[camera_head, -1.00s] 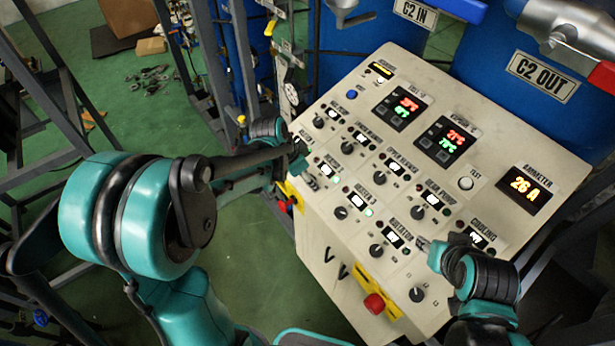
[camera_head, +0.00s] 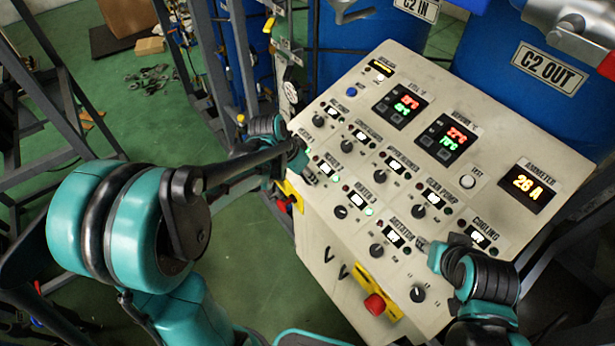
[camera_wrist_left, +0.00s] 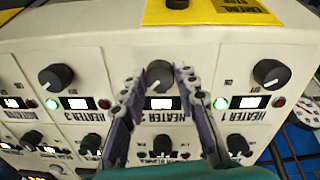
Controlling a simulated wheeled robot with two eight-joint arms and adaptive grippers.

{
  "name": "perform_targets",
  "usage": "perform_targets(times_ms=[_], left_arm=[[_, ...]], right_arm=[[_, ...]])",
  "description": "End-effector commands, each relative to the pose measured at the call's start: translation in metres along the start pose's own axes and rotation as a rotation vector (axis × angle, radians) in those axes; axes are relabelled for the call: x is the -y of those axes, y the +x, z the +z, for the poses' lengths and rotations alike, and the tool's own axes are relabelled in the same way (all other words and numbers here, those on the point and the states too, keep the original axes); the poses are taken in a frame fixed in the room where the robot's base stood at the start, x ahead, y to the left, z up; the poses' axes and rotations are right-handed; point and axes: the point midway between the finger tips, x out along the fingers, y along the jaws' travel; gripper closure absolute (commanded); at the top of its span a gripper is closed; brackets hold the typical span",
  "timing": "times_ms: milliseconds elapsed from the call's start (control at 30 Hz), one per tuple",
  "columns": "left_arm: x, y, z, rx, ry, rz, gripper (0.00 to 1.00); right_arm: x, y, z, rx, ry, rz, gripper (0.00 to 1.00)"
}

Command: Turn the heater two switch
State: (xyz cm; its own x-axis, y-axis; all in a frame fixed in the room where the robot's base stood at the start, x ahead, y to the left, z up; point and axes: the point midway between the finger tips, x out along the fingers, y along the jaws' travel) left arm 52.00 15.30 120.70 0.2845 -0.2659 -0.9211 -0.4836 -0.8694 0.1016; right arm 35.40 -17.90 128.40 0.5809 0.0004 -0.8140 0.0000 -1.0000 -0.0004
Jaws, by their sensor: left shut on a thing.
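The heater two switch (camera_wrist_left: 160,74) is a round grey-black knob beside the HEATER 2 label, which appears upside down in the left wrist view. My left gripper (camera_wrist_left: 158,84) has one finger on each side of this knob and is shut on it. In the head view, my left gripper (camera_head: 303,160) is at the left edge of the sloping control panel (camera_head: 335,255) and hides the knob. The heater two display (camera_head: 326,168) is lit beside it. My right gripper (camera_head: 436,252) is low over the panel near the cooling controls; its fingers are unclear.
The heater three knob (camera_wrist_left: 56,77) and heater one knob (camera_wrist_left: 271,72) flank the held knob; green lamps glow near both. A red emergency stop (camera_head: 375,304) is on the panel's front. Metal frames stand left, and blue drums (camera_head: 520,75) stand behind.

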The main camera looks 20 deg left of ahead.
Motion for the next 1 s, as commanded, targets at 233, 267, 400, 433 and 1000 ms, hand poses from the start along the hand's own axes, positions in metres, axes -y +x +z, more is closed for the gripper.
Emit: perform_targets(times_ms=[233,267,400,433,1000], left_arm=[[0.0,0.001,0.001,-0.01,-0.231,-0.005,0.99],[0.0,0.001,0.001,-0.011,-0.26,-0.005,0.99],[0.0,0.001,0.0,-0.016,-0.391,-0.007,0.99],[0.0,0.001,0.001,-0.018,-0.418,-0.008,0.99],[-0.001,0.0,0.0,-0.031,-0.77,-0.013,0.99]], right_arm=[[0.0,0.009,0.007,0.0,0.0,0.0,0.6],[0.0,0.01,0.007,0.0,0.0,0.0,0.6],[0.0,0.014,0.01,0.0,0.0,0.0,0.6],[0.0,0.014,0.01,0.0,0.0,0.0,0.6],[0.0,0.022,0.016,0.0,0.0,0.0,0.6]])
